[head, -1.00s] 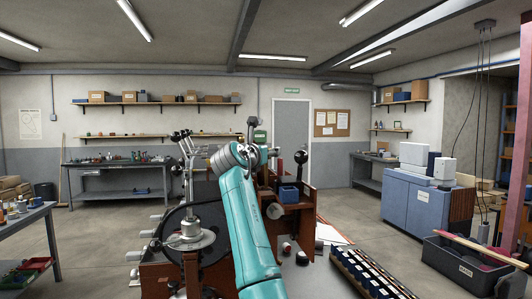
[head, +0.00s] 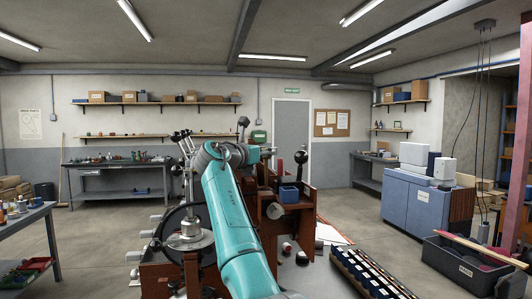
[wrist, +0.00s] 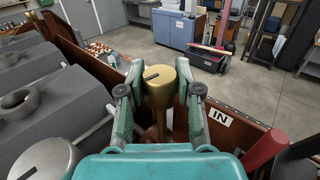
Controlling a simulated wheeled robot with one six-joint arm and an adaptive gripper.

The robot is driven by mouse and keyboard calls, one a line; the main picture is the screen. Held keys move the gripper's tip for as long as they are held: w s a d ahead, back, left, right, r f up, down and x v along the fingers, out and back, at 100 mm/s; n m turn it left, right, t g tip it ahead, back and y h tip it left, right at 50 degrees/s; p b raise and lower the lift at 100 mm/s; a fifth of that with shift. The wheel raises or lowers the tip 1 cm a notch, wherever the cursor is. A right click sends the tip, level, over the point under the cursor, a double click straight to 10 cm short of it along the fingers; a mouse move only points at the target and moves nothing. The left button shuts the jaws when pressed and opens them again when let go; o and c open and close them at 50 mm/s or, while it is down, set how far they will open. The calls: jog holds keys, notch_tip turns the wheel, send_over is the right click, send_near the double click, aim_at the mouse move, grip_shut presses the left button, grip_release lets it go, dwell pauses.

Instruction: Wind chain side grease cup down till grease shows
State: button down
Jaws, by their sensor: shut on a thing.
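A brass-coloured cup (wrist: 160,88) with a dark line across its round top stands between the fingers of my gripper (wrist: 159,92) in the wrist view. The fingers are shut on its two sides. The cup looks upright, and its lower end and any grease there are hidden. A second, silver cap (wrist: 46,160) with a similar dark line sits at the lower left, apart from my gripper. In the head view my arm reaches over the machine, and the fingers and the brass cup cannot be made out.
Grey machine housings (wrist: 60,100) fill the left of the wrist view. In the head view, a long slotted rack (head: 365,270) lies front right, with open floor beyond.

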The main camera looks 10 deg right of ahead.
dwell(0.3)
jog(key=c, duration=0.8)
grip_release()
jog(key=shift+o, duration=0.2)
jog(key=shift+r, duration=0.1)
jog(key=shift+r, duration=4.85)
